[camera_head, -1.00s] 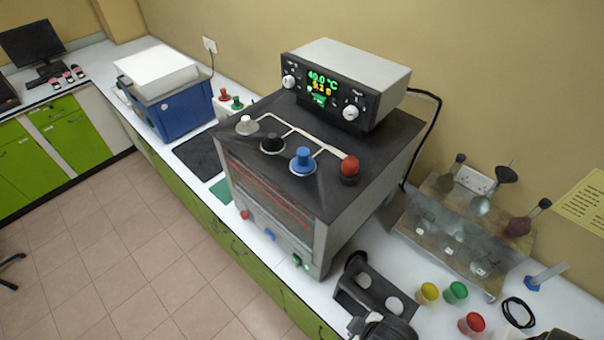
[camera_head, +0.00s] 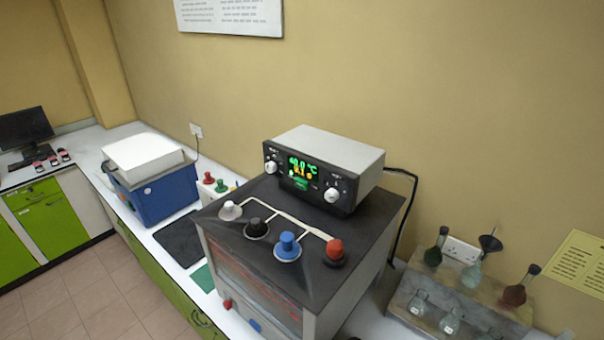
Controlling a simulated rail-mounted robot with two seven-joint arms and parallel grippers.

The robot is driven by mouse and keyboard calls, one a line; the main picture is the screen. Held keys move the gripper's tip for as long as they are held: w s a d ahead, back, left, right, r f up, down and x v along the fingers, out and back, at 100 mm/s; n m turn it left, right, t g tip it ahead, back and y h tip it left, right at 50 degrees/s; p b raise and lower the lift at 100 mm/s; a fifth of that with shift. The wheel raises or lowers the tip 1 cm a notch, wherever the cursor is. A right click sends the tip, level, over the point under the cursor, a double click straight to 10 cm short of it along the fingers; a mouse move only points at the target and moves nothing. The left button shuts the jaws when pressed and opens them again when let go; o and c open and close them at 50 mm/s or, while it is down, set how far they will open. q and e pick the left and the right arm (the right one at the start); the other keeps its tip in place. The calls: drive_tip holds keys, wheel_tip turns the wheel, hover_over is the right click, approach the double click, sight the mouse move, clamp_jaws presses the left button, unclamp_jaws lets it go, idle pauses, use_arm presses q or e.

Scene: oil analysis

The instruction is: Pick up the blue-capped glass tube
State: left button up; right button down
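A blue cap (camera_head: 287,243) stands upright on the dark top of a box-shaped bath (camera_head: 320,262), between a black cap (camera_head: 256,227) and a red cap (camera_head: 334,250). A white cap (camera_head: 230,211) is at the left end of the row. Any glass tube below the blue cap is hidden inside the bath. Neither of my grippers is in view.
A display unit (camera_head: 325,166) stands on the back of the bath top, behind the caps. A blue box with a white lid (camera_head: 152,190) is to the left. A flask rack (camera_head: 462,305) stands to the right. A cable runs down behind the bath.

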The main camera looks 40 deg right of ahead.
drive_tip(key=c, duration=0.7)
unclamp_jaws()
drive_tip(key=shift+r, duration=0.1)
